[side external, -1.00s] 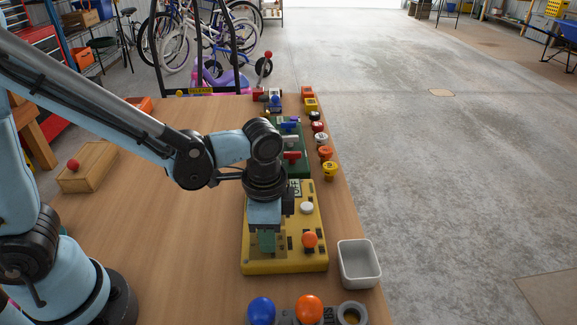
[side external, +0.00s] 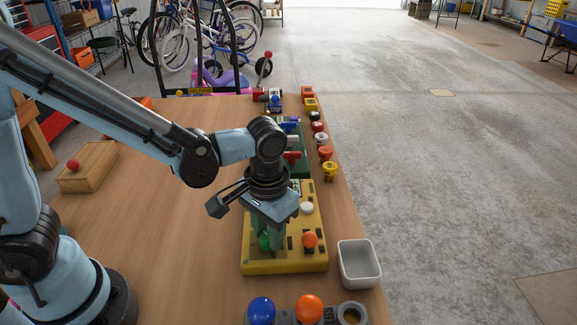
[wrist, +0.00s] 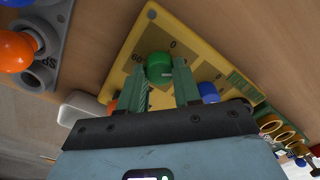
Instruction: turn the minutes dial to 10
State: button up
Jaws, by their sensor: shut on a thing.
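The yellow panel box (side external: 285,265) stands on the wooden table with several knobs on its top. A green dial (wrist: 159,66) sits near one end of it, with a 0 and what looks like 60 printed beside it. It shows partly at my fingertips in the side view (side external: 265,243). My gripper (side external: 271,240) points down over the near left part of the box. Its green fingers are shut on the green dial, one on each side in the wrist view (wrist: 160,76). The dial's exact setting cannot be read.
A white knob (side external: 307,208), an orange knob (side external: 309,240) and a blue knob (wrist: 208,92) are close by on the box. An empty white bin (side external: 359,268) stands to its right. A green panel (side external: 300,165) lies behind.

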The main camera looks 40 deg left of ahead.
jog(key=shift+n, duration=0.6)
jog(key=o, duration=1.1)
jog(key=shift+c, duration=0.2)
notch_tip(320, 180, up, 12)
jog(key=shift+d, duration=0.2)
jog(key=s+a+f+m+t, duration=0.1)
jog(key=a+f+t, duration=0.1)
jog(key=a+t, duration=0.5)
jog(key=a, duration=0.5)
jog(key=shift+s+a+f, duration=0.15)
jog(key=shift+s+a, duration=0.15)
jog(key=shift+a, duration=0.1)
